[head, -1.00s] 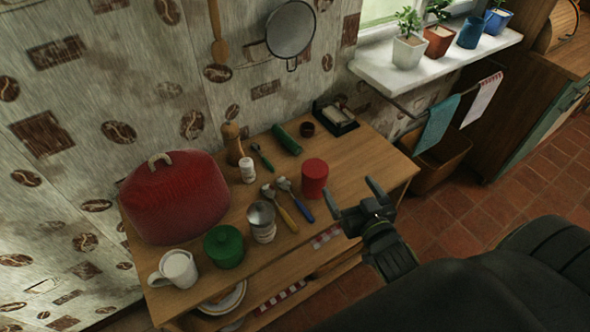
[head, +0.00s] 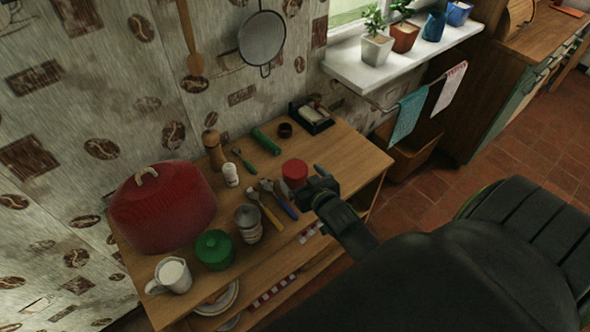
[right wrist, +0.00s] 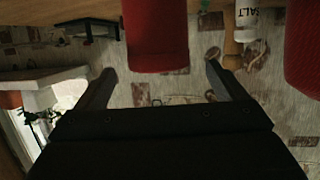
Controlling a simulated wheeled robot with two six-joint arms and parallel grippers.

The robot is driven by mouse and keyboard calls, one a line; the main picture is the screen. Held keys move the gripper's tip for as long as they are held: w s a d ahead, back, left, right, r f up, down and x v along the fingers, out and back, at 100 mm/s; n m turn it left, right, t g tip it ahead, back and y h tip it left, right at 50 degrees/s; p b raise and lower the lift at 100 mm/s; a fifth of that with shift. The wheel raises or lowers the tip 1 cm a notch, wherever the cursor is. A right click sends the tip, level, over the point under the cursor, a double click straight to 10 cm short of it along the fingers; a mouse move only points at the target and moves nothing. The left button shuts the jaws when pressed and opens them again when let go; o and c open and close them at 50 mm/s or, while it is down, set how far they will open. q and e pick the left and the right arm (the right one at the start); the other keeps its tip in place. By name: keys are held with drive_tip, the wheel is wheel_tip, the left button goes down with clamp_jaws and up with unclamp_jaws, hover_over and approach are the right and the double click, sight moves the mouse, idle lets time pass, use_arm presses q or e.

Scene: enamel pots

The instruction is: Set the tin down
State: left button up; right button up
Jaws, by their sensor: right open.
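The red tin (head: 295,172) stands upright near the front right part of the wooden table (head: 345,160). My right gripper (head: 309,185) is at its right front side, with the jaws open. In the right wrist view, which is upside down, the red tin (right wrist: 155,35) lies ahead, in line with the gap between the two spread fingers (right wrist: 162,75). I cannot tell whether a finger touches it. My left gripper is not in view.
Behind are a green cylinder (head: 265,141) and a salt shaker (head: 230,174). The table's right end is clear.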

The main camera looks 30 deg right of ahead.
sight(292, 164)
drive_tip(key=shift+p+x, duration=0.45)
drive_tip(key=shift+x, duration=2.8)
drive_tip(key=shift+r, duration=0.1)
drive_tip(key=c, duration=1.2)
drive_tip(key=shift+r, duration=0.1)
drive_tip(key=shift+c, duration=0.4)
